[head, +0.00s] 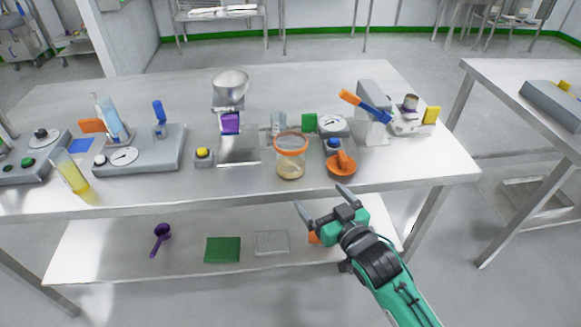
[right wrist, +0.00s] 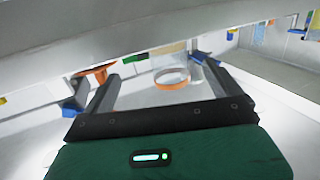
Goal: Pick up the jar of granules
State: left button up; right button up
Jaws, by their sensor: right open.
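The jar of granules (head: 290,160) is a clear jar with an orange rim and beige granules at the bottom. It stands upright near the front edge of the steel bench (head: 380,178). My right gripper (head: 321,198) is open and empty, in front of the bench edge and to the lower right of the jar in the head view. In the right wrist view the jar's orange rim (right wrist: 172,84) shows beyond and between the spread fingers (right wrist: 162,75), apart from them. My left gripper is not in view.
An orange scoop (head: 341,167) sits close to the right of the jar. A metal funnel (head: 230,86) and a grey device with an orange-and-blue lever (head: 373,100) stand behind. The lower shelf holds a purple scoop (head: 161,236) and green pad (head: 223,249).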

aim_at(290, 158)
jog(key=shift+y, duration=0.5)
jog(key=r+x, duration=0.1)
jog(key=x, duration=0.8)
jog(key=r+x, duration=0.1)
jog(key=x, duration=0.4)
jog(key=shift+w+a+r, duration=0.1)
jog(key=shift+a+r, duration=0.2)
jog(key=shift+r, duration=0.05)
jog(key=c, duration=1.8)
